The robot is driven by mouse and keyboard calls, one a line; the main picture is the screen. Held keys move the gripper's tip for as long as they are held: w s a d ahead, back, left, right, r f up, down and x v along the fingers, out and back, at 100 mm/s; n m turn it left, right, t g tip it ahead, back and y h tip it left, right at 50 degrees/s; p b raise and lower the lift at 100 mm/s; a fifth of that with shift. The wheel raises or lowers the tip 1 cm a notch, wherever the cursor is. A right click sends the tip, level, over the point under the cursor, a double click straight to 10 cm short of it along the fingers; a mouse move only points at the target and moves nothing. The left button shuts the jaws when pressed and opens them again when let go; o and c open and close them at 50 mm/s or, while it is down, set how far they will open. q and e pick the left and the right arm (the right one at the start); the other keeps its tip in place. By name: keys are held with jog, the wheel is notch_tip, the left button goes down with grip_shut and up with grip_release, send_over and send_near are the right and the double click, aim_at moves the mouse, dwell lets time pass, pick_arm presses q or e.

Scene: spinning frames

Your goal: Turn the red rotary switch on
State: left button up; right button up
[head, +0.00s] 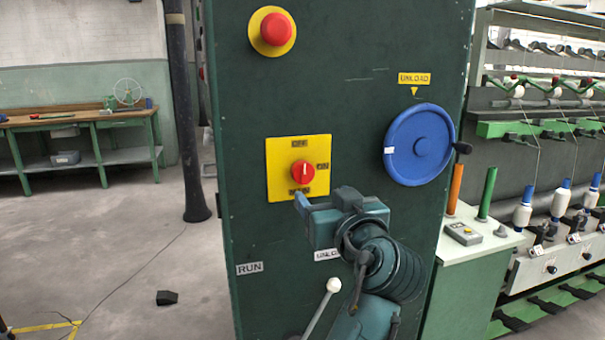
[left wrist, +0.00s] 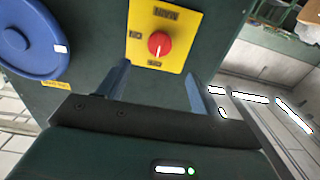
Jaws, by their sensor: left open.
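The red rotary switch (head: 303,171) sits on a yellow plate (head: 282,158) on the dark green cabinet. Its white mark stands upright, towards the top label, which reads OFF; a label reading ON is at the right. My left gripper (head: 320,203) is open and empty, just below and right of the switch in the head view. In the left wrist view, which is upside down, the switch (left wrist: 158,43) shows beyond and between the two blue-grey fingers (left wrist: 157,72), with no contact visible. My right gripper is not in view.
A red push button (head: 276,29) is above on the cabinet (head: 340,90). A blue handwheel (head: 420,145) with a dark knob is to the right. A white-tipped lever (head: 333,286) stands below, near my arm. The floor at left is mostly clear.

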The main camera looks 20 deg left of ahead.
aim_at(304, 174)
pick_arm(q)
jog(key=p+x, duration=0.2)
jog(key=x, duration=0.8)
jog(key=shift+w+a, duration=0.25)
jog(key=shift+w, duration=0.05)
jog(key=shift+w+a, duration=0.35)
jog(key=shift+w, duration=0.1)
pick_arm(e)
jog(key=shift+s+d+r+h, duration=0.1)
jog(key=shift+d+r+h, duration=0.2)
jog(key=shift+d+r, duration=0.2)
pick_arm(q)
jog(key=shift+c, duration=0.6)
jog(key=c, duration=0.9)
jog(key=shift+o, duration=0.2)
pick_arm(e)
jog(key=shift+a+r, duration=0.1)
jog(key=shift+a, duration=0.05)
